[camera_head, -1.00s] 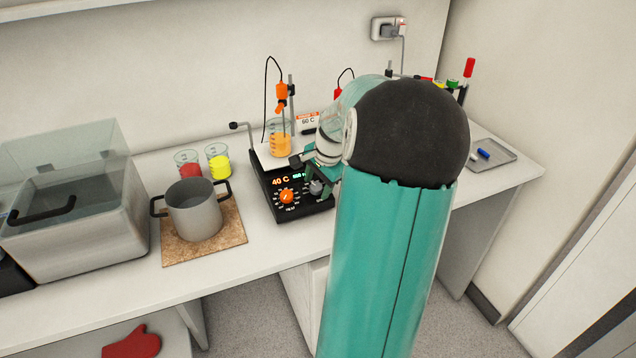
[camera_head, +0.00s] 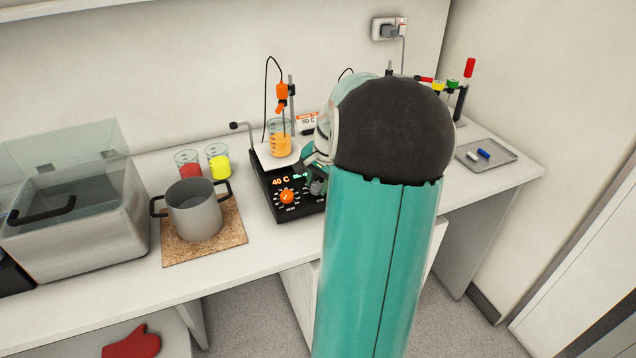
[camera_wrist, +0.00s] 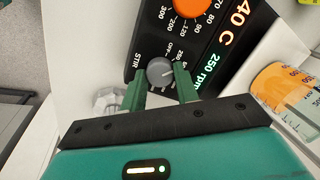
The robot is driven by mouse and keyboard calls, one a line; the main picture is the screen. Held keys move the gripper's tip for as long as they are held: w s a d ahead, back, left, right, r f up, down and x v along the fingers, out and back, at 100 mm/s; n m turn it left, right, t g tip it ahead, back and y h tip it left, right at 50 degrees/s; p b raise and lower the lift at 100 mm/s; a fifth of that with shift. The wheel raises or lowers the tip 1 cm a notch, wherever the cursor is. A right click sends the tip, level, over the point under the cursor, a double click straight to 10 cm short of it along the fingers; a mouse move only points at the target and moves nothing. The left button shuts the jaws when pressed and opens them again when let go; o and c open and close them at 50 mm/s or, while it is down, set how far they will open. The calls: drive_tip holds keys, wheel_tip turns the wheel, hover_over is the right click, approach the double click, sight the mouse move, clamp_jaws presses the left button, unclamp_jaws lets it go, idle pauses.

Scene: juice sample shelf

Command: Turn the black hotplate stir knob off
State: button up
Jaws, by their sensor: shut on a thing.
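The black hotplate (camera_head: 265,190) stands on the bench, with an orange heat knob (camera_head: 287,196) and a lit display on its front. In the wrist view the display on the hotplate (camera_wrist: 215,62) reads 40 C and 250 rpm. In the head view my arm partly hides the knob and the gripper.
A beaker of orange liquid (camera_head: 280,140) with a probe stands on the hotplate's plate. A grey pot (camera_head: 194,212) on a cork mat, and red (camera_head: 188,168) and yellow (camera_head: 218,162) beakers, stand to the left. A tray (camera_head: 500,160) lies on the right.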

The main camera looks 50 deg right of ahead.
drive_tip(key=n, duration=0.4)
drive_tip(key=shift+w+n+g, duration=0.1)
drive_tip(key=shift+n+g, duration=0.2)
drive_tip(key=n, duration=0.4)
idle(0.4)
drive_tip(key=o, duration=1)
drive_tip(key=shift+c, duration=0.2)
drive_tip(key=shift+r, duration=0.1)
drive_tip(key=v, duration=1.3)
drive_tip(key=shift+a+r, duration=0.3)
drive_tip(key=shift+a, duration=0.05)
